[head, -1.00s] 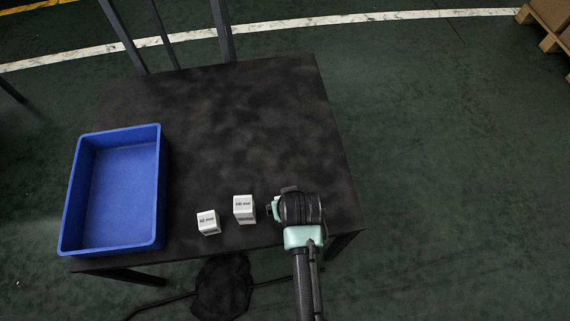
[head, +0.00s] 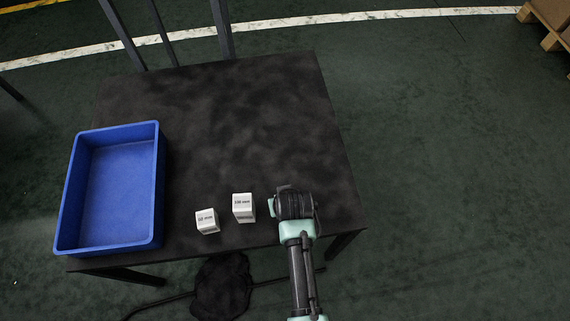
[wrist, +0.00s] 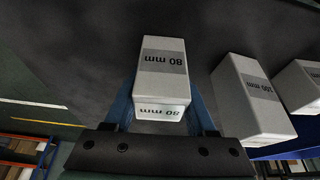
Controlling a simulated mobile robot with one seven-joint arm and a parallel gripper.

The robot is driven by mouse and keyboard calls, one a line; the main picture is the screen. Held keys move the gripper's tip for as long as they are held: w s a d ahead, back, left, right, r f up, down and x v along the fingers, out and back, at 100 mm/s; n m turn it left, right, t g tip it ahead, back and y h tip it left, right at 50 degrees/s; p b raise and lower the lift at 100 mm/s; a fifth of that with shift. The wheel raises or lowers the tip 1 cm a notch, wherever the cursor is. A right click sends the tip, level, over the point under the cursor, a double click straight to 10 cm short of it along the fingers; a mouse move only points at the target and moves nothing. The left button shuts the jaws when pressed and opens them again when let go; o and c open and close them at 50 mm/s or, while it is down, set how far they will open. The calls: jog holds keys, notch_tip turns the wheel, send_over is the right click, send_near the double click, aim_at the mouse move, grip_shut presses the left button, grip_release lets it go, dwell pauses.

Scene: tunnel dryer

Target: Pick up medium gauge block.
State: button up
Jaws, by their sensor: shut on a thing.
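The medium gauge block, a white block labelled 80 mm (wrist: 162,68), sits between the two blue fingers of my gripper (wrist: 163,92) in the wrist view. The fingers are shut on its sides. In the head view my arm's dark wrist hides this block and the fingers, at the table's front right. I cannot tell whether the block is clear of the table. A larger white block labelled 100 mm (wrist: 250,98) stands just right of it in the wrist view; it also shows in the head view (head: 243,209), left of my wrist.
A smaller white block (head: 207,221) stands left of the 100 mm block, near the front edge of the dark table (head: 245,115). An empty blue tray (head: 160,190) occupies the table's left side. The back and middle of the table are clear.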

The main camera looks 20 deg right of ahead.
grip_shut()
jog(key=shift+r, duration=0.1)
